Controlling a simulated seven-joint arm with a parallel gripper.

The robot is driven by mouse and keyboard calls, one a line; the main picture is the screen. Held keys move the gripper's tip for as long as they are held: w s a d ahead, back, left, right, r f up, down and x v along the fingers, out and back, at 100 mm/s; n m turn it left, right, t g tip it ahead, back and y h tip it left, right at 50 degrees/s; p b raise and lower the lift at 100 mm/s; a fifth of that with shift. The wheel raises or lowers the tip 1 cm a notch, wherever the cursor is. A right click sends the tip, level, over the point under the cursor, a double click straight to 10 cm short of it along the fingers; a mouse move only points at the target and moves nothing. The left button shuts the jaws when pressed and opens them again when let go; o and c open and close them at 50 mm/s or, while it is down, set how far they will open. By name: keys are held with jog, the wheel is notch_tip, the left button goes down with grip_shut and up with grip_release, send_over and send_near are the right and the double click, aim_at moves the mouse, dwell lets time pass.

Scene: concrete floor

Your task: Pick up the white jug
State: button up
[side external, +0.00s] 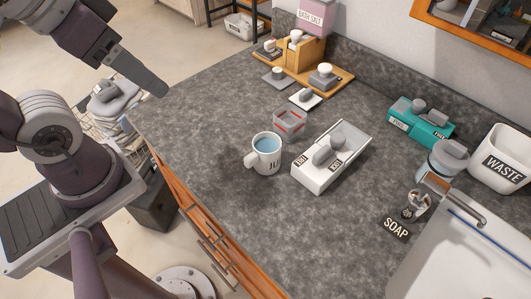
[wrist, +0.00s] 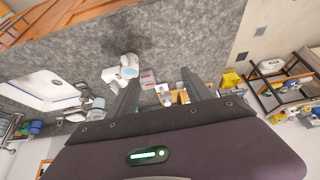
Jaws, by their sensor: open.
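The white jug (side external: 268,163) stands upright on the grey speckled counter, with bluish contents, dark lettering and its handle to the left. It also shows in the wrist view (wrist: 130,61), just beyond the left finger. My gripper (side external: 157,88) is raised at the upper left in the side view, well apart from the jug. In the wrist view its two fingers (wrist: 163,92) are spread, with nothing held between them.
A white labelled box (side external: 318,176) stands close to the jug's right, and a clear red-marked container (side external: 289,121) is behind it. The counter's front left is clear.

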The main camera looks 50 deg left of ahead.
jog(key=n+g, duration=0.6)
jog(key=n, duration=1.6)
send_near(262, 158)
jog(key=s+f, duration=0.1)
jog(key=s, duration=0.1)
jog(key=f, duration=0.7)
jog(key=shift+w+f, duration=0.25)
jog(key=shift+f, duration=0.05)
grip_shut()
